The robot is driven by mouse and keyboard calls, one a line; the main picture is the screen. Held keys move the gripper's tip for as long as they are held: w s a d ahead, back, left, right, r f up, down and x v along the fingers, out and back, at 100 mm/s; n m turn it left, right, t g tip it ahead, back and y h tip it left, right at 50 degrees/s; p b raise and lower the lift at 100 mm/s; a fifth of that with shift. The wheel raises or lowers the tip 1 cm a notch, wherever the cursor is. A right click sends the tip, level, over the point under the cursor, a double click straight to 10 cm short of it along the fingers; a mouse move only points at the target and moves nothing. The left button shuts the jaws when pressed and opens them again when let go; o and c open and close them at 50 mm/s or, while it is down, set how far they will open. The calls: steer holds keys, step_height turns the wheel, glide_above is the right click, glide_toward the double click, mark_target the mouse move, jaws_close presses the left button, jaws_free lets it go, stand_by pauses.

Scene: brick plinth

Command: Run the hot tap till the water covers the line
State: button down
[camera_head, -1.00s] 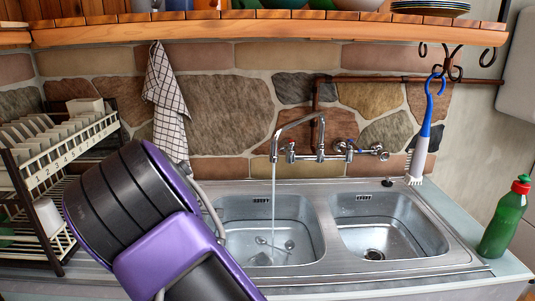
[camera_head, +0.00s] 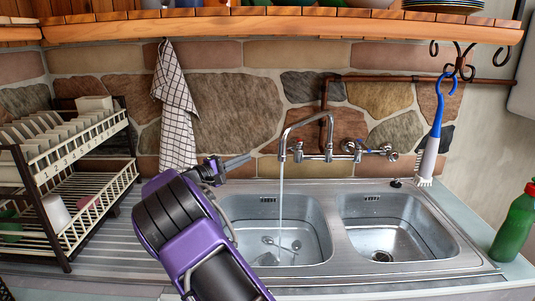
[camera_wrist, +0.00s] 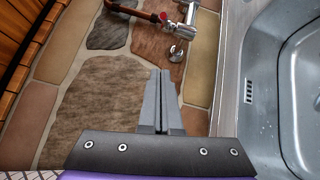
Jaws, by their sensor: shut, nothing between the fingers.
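The tap unit (camera_head: 320,152) is on the stone wall, with a curved spout over the left basin. A stream of water (camera_head: 281,205) runs from the spout into the left basin (camera_head: 233,210). A dark line shows around that basin's inner wall; the water's exact level is hard to make out. A red-capped tap handle (camera_wrist: 163,17) shows at the top of the wrist view, beyond my fingertips. My gripper (camera_head: 248,158) is shut and empty, pointing right toward the taps from the left, apart from them. It also shows in the wrist view (camera_wrist: 160,75).
Cutlery (camera_head: 282,243) lies in the left basin. The right basin (camera_head: 395,225) shows its drain. A checked towel (camera_head: 177,110) and a blue-handled brush (camera_head: 435,130) hang at the wall. A dish rack (camera_head: 85,180) stands left, a green bottle (camera_head: 515,225) right. A wooden shelf (camera_head: 280,27) runs above.

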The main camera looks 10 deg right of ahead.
steer(key=w+d+r+p, duration=0.1)
steer(key=w+d, duration=0.1)
steer(key=d, duration=0.9)
steer(key=shift+w, duration=0.2)
steer(key=shift+s+d+b, duration=0.1)
steer(key=shift+b, duration=0.2)
